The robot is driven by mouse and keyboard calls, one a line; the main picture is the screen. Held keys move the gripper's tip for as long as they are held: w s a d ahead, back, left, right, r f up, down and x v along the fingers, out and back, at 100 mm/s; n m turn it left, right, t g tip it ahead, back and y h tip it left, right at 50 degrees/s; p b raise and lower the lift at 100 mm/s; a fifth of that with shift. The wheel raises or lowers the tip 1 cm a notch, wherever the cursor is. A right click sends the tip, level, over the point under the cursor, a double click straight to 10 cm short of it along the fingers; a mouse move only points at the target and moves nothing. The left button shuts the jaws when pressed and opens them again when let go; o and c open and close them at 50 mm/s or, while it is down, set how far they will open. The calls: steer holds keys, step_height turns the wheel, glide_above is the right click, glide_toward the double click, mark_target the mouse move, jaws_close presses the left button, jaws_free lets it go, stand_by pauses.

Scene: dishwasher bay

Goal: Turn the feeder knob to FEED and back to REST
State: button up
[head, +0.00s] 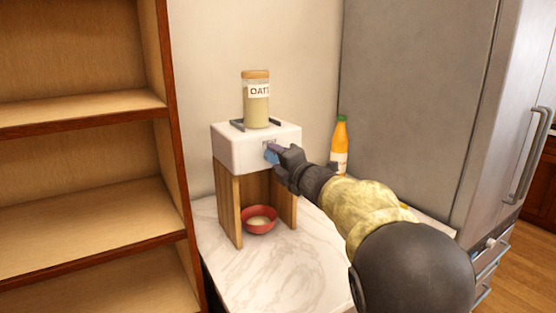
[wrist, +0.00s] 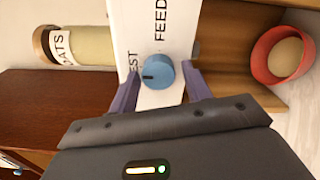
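The feeder (head: 228,145) is a white box on wooden legs, with its front facing me. Its round blue knob (wrist: 158,70) shows in the wrist view, with a dark mark pointing left toward the partly hidden REST label (wrist: 132,62). The FEED label (wrist: 161,18) is on the same white face. My gripper (wrist: 162,82) is open, with one purple finger on each side of the knob and visible gaps between. In the head view my gripper (head: 271,152) is at the feeder's front and covers much of the knob.
An oats jar (head: 257,107) stands on the feeder. A red bowl (head: 260,229) with pale contents sits beneath it on the marble counter (head: 285,277). An orange bottle (head: 341,137) stands behind my arm. Wooden shelves (head: 85,108) are at left, a fridge (head: 425,90) at right.

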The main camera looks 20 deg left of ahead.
steer(key=shift+o, duration=0.5)
steer(key=shift+r, duration=0.1)
steer(key=shift+s+d, duration=0.1)
steer(key=shift+d, duration=0.05)
steer(key=b+v, duration=0.3)
steer(key=v, duration=1.4)
steer(key=shift+s, duration=0.1)
